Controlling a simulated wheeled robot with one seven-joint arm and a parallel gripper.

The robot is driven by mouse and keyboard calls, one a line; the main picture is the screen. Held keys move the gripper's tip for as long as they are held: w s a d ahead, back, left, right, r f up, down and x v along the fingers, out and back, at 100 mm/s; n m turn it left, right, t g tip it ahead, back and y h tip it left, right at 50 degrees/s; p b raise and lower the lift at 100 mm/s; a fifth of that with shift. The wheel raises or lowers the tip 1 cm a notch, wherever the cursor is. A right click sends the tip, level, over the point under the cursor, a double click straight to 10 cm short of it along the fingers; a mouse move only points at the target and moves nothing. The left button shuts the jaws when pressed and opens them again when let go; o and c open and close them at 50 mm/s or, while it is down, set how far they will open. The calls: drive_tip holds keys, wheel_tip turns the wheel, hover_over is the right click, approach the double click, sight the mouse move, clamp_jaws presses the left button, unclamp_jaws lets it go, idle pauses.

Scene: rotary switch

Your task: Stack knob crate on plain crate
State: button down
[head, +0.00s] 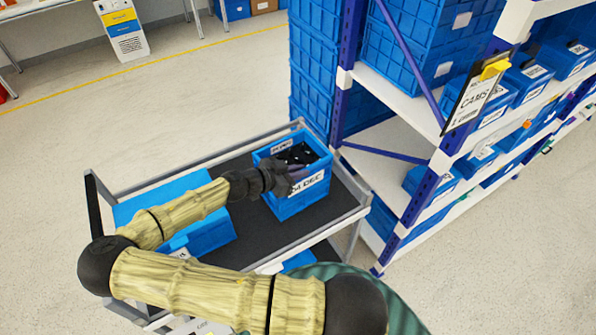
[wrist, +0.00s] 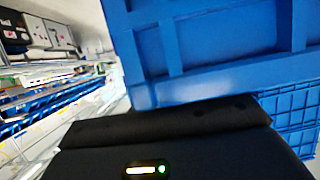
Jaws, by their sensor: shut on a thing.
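The knob crate (head: 291,208) is a blue crate with dark parts inside and a white label on its front. It is at the right end of the cart; I cannot tell whether it touches the deck. My gripper (head: 296,174) is at its near side, shut on its wall, and the fingertips are hard to make out. In the wrist view a blue crate wall (wrist: 215,45) fills the upper right, close above the dark gripper body. Another blue crate (head: 212,236), likely the plain crate, sits on the left of the cart, partly hidden by my arm.
The cart (head: 262,236) has a dark deck and grey rails. A flat blue surface (head: 135,208) lies at its left end. A shelf rack (head: 408,170) with blue crates stands close on the right. Open floor (head: 190,95) lies behind the cart.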

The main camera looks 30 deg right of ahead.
drive_tip(key=c, duration=1.4)
unclamp_jaws()
drive_tip(key=shift+a, duration=0.1)
drive_tip(key=b+v, duration=0.4)
drive_tip(key=v, duration=1.3)
drive_tip(key=shift+r, duration=0.15)
